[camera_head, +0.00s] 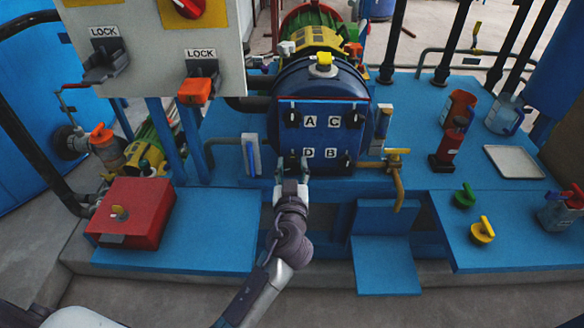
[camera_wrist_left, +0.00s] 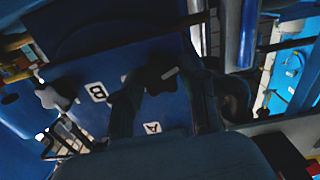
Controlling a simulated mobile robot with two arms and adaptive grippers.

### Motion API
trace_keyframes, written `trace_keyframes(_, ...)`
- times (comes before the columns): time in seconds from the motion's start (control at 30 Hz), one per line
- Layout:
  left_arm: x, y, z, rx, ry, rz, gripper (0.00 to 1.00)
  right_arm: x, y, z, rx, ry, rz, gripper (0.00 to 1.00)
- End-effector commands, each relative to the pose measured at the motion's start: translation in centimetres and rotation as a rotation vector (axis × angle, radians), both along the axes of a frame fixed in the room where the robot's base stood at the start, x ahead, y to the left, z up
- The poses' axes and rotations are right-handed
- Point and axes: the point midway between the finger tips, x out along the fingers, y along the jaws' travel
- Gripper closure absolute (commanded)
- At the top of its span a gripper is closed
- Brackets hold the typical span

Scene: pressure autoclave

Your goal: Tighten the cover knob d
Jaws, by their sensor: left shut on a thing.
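My left gripper (camera_head: 291,165) reaches up to the cover from below and is shut on knob d. In the left wrist view knob d (camera_wrist_left: 158,75) shows dark between the fingers. Black knobs a (camera_head: 291,118), c (camera_head: 354,118) and b (camera_head: 346,160) sit at the other corners. My right gripper is not in view.
A yellow-handled valve with a bent pipe (camera_head: 397,175) stands right of the cover. A red box (camera_head: 130,213) lies at the left, below the panel with LOCK switches (camera_head: 196,90). Green (camera_head: 465,196) and yellow (camera_head: 483,230) knobs stand on the blue deck at the right.

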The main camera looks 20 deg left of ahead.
Motion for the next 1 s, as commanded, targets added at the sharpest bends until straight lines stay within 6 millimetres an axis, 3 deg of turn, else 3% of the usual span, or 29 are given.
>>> trace_keyframes(0.47,0.0,-0.2,0.0,0.433,0.127,0.0,0.92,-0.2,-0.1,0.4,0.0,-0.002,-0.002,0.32)
trace_keyframes(1.0,0.1,-0.3,-0.1,0.929,0.269,-0.002,0.92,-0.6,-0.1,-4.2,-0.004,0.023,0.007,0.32)
